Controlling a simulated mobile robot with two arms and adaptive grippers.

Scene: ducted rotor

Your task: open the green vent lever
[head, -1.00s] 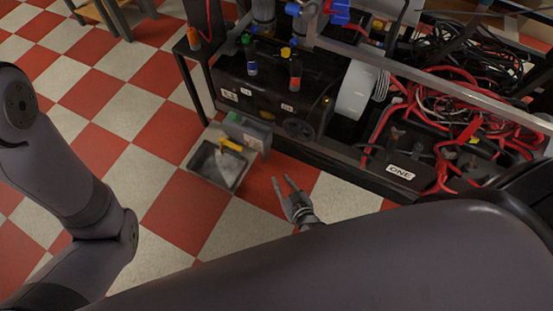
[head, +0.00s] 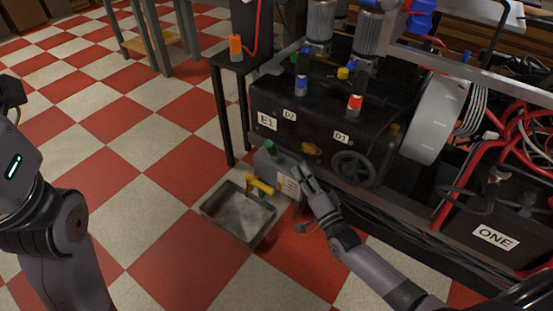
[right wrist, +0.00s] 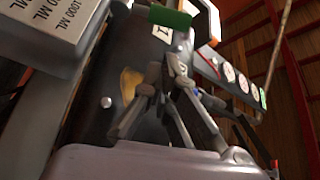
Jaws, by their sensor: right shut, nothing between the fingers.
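A small green piece (head: 268,147), which looks like the vent lever, stands on top of a grey box (head: 266,166) with a yellow tap (head: 260,184). It also shows as a dark green block in the right wrist view (right wrist: 168,18). I cannot tell its exact position. My right gripper (head: 306,180) is shut and empty, just right of the grey box and lower than the green piece. In the right wrist view its fingers (right wrist: 165,78) are below the green piece and apart from it. My left arm is at the left edge; its gripper is out of view.
A grey tray (head: 210,211) sits on the checkered floor below the tap. The black machine (head: 275,98) with a handwheel (head: 354,169) stands behind the box. Red cables and a box marked ONE (head: 490,236) are at right. Floor at left is clear.

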